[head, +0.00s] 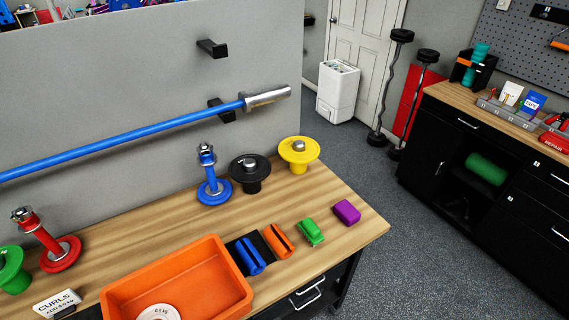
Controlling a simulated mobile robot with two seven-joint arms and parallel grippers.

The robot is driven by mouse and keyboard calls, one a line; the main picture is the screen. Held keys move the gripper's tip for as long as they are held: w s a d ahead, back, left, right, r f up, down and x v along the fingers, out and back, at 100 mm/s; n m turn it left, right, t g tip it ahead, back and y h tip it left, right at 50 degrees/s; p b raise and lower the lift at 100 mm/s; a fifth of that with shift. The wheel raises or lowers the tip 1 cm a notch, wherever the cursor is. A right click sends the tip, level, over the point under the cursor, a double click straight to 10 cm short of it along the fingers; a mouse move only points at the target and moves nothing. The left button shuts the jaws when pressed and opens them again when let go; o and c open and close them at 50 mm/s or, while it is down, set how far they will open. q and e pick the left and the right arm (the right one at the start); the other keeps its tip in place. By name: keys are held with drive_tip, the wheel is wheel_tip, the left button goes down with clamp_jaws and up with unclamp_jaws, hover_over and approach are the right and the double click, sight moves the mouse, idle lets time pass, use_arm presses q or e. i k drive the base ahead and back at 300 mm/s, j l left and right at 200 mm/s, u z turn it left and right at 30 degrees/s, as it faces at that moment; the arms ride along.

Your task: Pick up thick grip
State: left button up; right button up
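Several small grip-like pieces lie in a row on the wooden bench top (352,241), right of the orange bin. They are a blue one (249,257) on a black pad, an orange one (278,241), a green one (311,232) and a purple one (346,212). The blue and orange ones show a dark slot along their length. I cannot tell which of them is the thick grip. Neither of my grippers is in the head view.
An orange bin (226,271) holds a white plate (158,312). Blue (214,191), black (250,172), yellow (299,152) and red (61,254) pieces stand along the back. A blue bar (130,132) hangs above. Open floor (440,245) lies right of the bench.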

sight(280, 243)
drive_tip(key=i+l+u, duration=0.2)
drive_tip(key=u, duration=0.3)
drive_tip(key=i+l+u, duration=0.2)
drive_tip(key=u, duration=0.25)
drive_tip(key=i+l+u, duration=0.15)
drive_tip(key=l+u, duration=0.2)
drive_tip(key=u, duration=0.15)
